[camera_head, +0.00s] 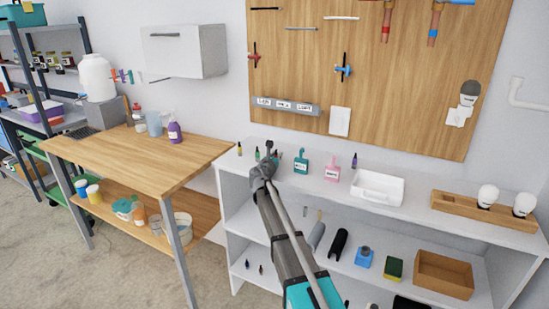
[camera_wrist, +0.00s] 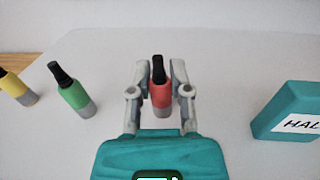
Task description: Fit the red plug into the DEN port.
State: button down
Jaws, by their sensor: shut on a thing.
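The red plug (camera_wrist: 160,92), with a black tip and grey lower end, is upright between the two fingers of my gripper (camera_wrist: 160,88) in the wrist view. The fingers are shut on its sides. I cannot tell whether its lower end touches the white shelf top. In the head view my gripper (camera_head: 267,168) is at the shelf top, and my arm mostly hides the red plug. The grey port strip (camera_head: 286,106) with several white labels is on the wooden pegboard above. Its labels are too small to read surely, so I cannot tell which port is DEN.
A green plug (camera_wrist: 73,90) and a yellow plug (camera_wrist: 17,87) stand left of my gripper.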

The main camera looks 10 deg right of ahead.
jog(key=shift+r, duration=0.1)
jog(key=shift+r+p, duration=0.95)
jog(key=shift+p, duration=0.05)
jog(key=s+a+r+p, duration=0.1)
jog(key=s+r+p, duration=1)
jog(key=s, duration=0.3)
jog(key=shift+a, duration=0.35)
